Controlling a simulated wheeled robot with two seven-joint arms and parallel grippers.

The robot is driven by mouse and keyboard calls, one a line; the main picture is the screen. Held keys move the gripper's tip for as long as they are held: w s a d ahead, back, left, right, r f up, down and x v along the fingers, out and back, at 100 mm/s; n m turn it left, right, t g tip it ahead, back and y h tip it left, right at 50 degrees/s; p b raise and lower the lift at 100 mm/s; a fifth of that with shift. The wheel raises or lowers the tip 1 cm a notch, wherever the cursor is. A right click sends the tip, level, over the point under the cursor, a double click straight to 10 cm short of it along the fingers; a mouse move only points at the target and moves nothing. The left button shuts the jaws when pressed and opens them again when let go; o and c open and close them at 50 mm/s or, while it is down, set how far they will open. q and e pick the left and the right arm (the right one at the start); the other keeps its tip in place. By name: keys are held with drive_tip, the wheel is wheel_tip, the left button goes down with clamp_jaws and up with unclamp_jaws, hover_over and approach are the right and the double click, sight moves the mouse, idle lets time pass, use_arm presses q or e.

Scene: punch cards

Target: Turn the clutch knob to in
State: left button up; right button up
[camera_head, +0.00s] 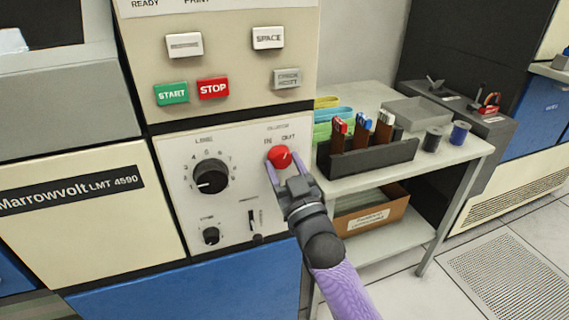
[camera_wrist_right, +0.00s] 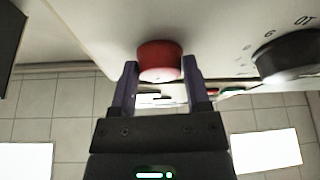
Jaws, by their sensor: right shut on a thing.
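The red clutch knob (camera_head: 279,155) is on the white control panel, under the labels IN at its upper left and OUT at its upper right. A pale mark on the knob seems to lean to the upper right, toward OUT. My right gripper (camera_head: 284,163) comes from below and is shut on the knob, one purple finger on each side. In the right wrist view the knob (camera_wrist_right: 160,58) sits between the fingertips (camera_wrist_right: 160,68). My left gripper is out of view.
A black line dial (camera_head: 211,177) sits left of the knob, with a small knob (camera_head: 211,236) and a slider (camera_head: 252,220) below. START (camera_head: 172,93) and STOP (camera_head: 212,88) buttons are above. A side table (camera_head: 455,150) with a dark holder (camera_head: 367,156) stands close on the right.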

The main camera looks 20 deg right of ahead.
drive_tip(key=n+y+p, duration=0.1)
drive_tip(key=n, duration=0.1)
drive_tip(key=n+y+p, duration=0.1)
drive_tip(key=n, duration=0.2)
drive_tip(key=shift+d+r+g+y, duration=0.2)
drive_tip(key=shift+g+y, duration=0.1)
drive_tip(key=shift+g, duration=0.1)
drive_tip(key=n+g+y+p, duration=0.1)
drive_tip(key=n, duration=0.2)
drive_tip(key=n+g+y+p, duration=0.1)
drive_tip(key=n+p, duration=0.1)
drive_tip(key=n, duration=0.2)
drive_tip(key=shift+d, duration=0.1)
drive_tip(key=shift+n, duration=0.5)
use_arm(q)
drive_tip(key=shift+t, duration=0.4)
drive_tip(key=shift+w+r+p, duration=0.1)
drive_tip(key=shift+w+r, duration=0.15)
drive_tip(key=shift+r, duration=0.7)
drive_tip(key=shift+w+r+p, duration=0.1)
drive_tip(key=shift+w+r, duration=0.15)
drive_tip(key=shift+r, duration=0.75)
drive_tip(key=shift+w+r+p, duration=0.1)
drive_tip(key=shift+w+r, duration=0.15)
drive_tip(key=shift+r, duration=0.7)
use_arm(e)
drive_tip(key=shift+n+g+y, duration=0.3)
drive_tip(key=shift+n, duration=0.1)
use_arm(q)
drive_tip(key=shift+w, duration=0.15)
